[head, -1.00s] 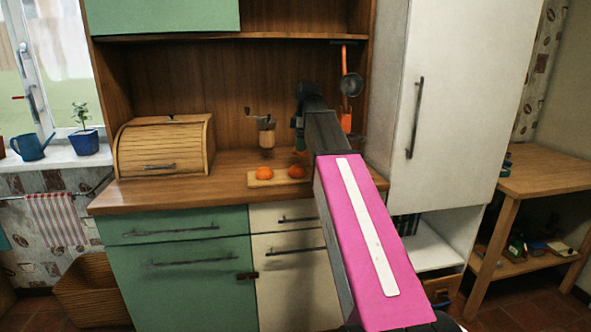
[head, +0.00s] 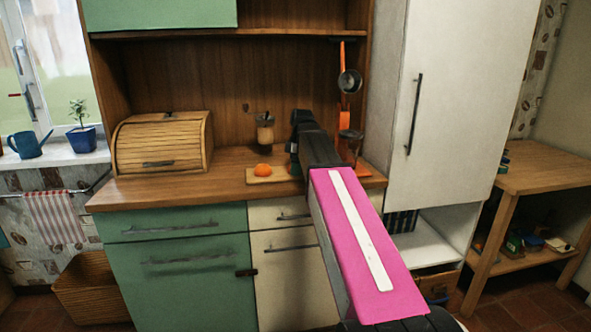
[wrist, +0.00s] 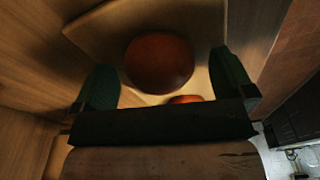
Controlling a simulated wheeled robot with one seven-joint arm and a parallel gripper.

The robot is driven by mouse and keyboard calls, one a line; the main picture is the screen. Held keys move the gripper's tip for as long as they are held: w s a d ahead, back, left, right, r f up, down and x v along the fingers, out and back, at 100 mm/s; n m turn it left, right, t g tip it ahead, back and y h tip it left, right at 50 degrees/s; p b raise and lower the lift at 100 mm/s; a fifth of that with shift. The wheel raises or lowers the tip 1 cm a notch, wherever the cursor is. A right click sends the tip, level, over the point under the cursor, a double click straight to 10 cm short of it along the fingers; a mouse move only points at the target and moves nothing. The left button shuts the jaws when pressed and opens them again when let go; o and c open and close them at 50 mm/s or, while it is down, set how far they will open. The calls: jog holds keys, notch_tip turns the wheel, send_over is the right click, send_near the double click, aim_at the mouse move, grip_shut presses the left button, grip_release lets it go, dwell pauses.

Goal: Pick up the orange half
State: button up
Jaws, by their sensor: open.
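In the head view one orange half (head: 263,169) lies on a small cutting board (head: 258,180) on the wooden counter. The board's right part is hidden behind my arm. In the wrist view a rounded orange half (wrist: 160,62) lies on the board (wrist: 95,25), between the lines of my two green fingers. A second orange piece (wrist: 185,99) shows partly, cut off by the gripper's dark crossbar. My gripper (wrist: 165,62) is open, its fingers apart on either side of the larger orange half. I cannot tell whether they touch it.
A roll-top bread box (head: 163,145) stands left on the counter, and a coffee grinder (head: 265,133) behind the board. The counter between bread box and board is clear.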

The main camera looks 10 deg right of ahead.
jog(key=shift+f, duration=0.1)
jog(key=c, duration=1)
